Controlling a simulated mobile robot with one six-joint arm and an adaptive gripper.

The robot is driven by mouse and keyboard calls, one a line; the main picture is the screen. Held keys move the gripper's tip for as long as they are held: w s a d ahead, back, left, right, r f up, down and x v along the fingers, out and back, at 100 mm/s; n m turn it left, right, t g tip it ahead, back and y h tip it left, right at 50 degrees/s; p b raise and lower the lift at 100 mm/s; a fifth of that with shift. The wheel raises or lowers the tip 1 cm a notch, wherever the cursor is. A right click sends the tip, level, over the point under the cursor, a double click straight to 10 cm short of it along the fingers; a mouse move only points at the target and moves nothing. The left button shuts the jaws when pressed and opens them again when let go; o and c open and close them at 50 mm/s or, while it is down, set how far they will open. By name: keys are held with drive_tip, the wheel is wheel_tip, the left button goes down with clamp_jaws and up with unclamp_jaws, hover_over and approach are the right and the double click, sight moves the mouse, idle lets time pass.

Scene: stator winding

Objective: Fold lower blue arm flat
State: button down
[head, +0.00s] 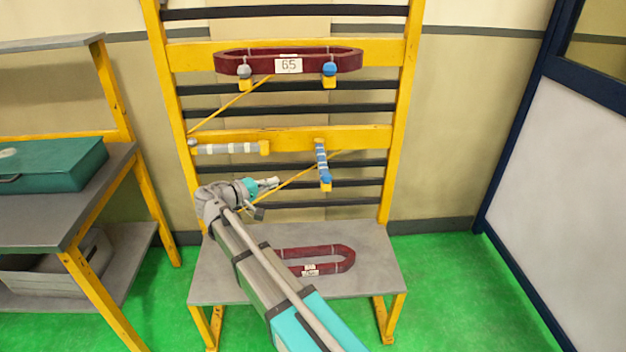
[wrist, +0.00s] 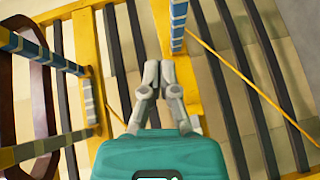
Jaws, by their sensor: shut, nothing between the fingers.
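The lower blue arm (head: 322,165), striped blue and white with a yellow end, is on the right of the rack's lower yellow crossbar (head: 290,139). In the head view it juts out from the bar toward the front and slightly down, not lying along it. It also shows at the top of the wrist view (wrist: 178,22). My gripper (head: 273,182) is shut and empty, left of the blue arm and a little below the crossbar, apart from it. In the wrist view my closed fingertips (wrist: 157,68) are below the arm's yellow end.
A lower grey arm (head: 230,149) lies along the crossbar at left. Above, a dark red coil marked 65 (head: 288,62) rests on two upper arms. Another red coil (head: 330,260) lies on the grey shelf (head: 375,270) below. Space right of the blue arm looks free.

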drive_tip(key=shift+d, duration=0.15)
drive_tip(key=s+d+b+x, duration=0.1)
drive_tip(key=s+b+x, duration=0.1)
drive_tip(key=x, duration=1)
drive_tip(key=shift+d+f, duration=0.15)
drive_tip(key=shift+d, duration=0.4)
drive_tip(key=shift+d, duration=0.1)
